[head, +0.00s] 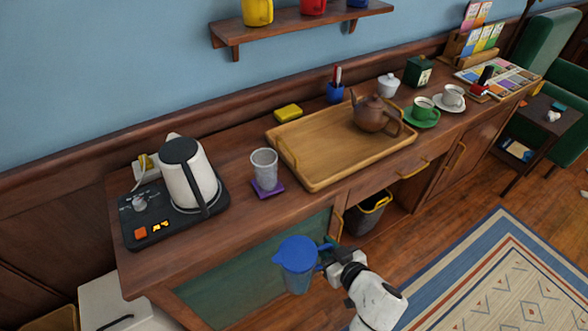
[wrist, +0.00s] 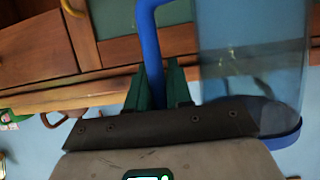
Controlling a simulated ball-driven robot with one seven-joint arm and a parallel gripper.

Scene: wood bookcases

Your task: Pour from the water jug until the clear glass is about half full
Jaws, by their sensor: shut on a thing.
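The water jug (head: 298,254) has a blue lid and a clear bluish body. It is held in the air in front of the counter, roughly upright, and apart from the glass. My gripper (head: 327,254) is shut on its blue handle. The wrist view shows the gripper (wrist: 160,92) with its dark green fingers at the handle (wrist: 149,40) and the see-through jug body (wrist: 250,65) beside it. The clear glass (head: 264,164) stands upright on a purple coaster (head: 268,189) near the counter's front. I cannot tell how much water is in the glass or jug.
A white kettle (head: 188,172) on a black base (head: 135,229) stands left of the glass. Right of it is a wooden tray (head: 322,172) with a brown teapot (head: 371,114). A yellow sponge (head: 288,113) lies behind. A bin (head: 366,214) sits below the counter.

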